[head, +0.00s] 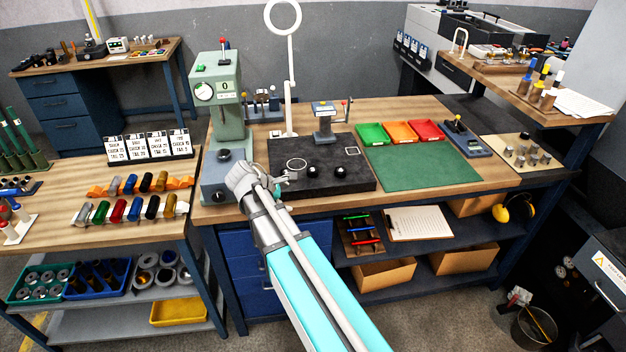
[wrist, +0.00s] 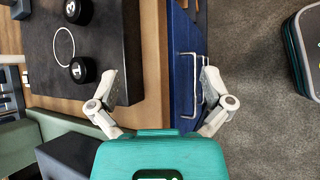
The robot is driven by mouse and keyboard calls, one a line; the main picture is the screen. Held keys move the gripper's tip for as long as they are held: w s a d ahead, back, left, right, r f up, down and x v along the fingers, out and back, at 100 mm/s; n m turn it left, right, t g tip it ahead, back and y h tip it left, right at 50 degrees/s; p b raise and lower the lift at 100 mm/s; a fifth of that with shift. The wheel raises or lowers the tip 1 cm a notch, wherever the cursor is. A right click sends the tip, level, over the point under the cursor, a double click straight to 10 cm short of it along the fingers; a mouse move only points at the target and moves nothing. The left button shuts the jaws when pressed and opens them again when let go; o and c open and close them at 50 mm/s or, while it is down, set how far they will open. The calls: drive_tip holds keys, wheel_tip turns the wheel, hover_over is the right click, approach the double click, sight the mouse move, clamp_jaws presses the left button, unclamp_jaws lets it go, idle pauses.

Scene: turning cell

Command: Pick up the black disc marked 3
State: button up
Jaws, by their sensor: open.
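Two small black discs stand on a black slab (head: 362,178) on the bench. In the head view one disc (head: 312,171) is at the left and the other (head: 340,171) at the right. In the wrist view they show as an upper disc (wrist: 78,10) and a lower disc (wrist: 83,70), each with a pale spot. I cannot read a 3 on either. My gripper (head: 268,184) is near the slab's front left corner, left of both discs. In the wrist view my gripper (wrist: 157,82) is open and empty, with its fingers spread over the bench's front edge.
A white ring (head: 297,159) lies on the slab beside the discs. A green press (head: 222,120) stands close at the left. A small stand (head: 325,118) is behind the slab. A green mat (head: 420,168) and coloured trays (head: 400,132) lie at the right.

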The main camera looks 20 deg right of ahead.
drive_tip(key=w+n+h+b, duration=0.1)
drive_tip(key=w+n, duration=0.1)
drive_tip(key=w+d+r+n+t+h+b, duration=0.1)
drive_tip(key=w+n, duration=0.1)
drive_tip(key=w, duration=0.1)
drive_tip(key=w+n+h+b, duration=0.1)
drive_tip(key=w+n+h, duration=0.1)
drive_tip(key=shift+w+d+r+n+t, duration=0.2)
drive_tip(key=shift+w+r+n+t, duration=0.1)
drive_tip(key=shift+r+n, duration=0.1)
drive_tip(key=shift+w+r+n+h, duration=0.3)
drive_tip(key=shift+w+n, duration=0.05)
drive_tip(key=shift+n, duration=0.15)
drive_tip(key=shift+d, duration=0.15)
drive_tip(key=b, duration=0.3)
approach(311, 170)
drive_tip(key=x, duration=0.4)
drive_tip(key=shift+s+f, duration=0.1)
drive_tip(key=shift+f, duration=0.1)
drive_tip(key=shift+d+f, duration=0.15)
drive_tip(key=shift+d, duration=0.5)
drive_tip(key=shift+w+b+x, duration=0.1)
drive_tip(key=shift+b+x, duration=0.5)
drive_tip(key=shift+x, duration=0.7)
drive_tip(key=shift+w+b+x, duration=0.15)
drive_tip(key=shift+b+x, duration=0.4)
drive_tip(key=shift+x, duration=0.8)
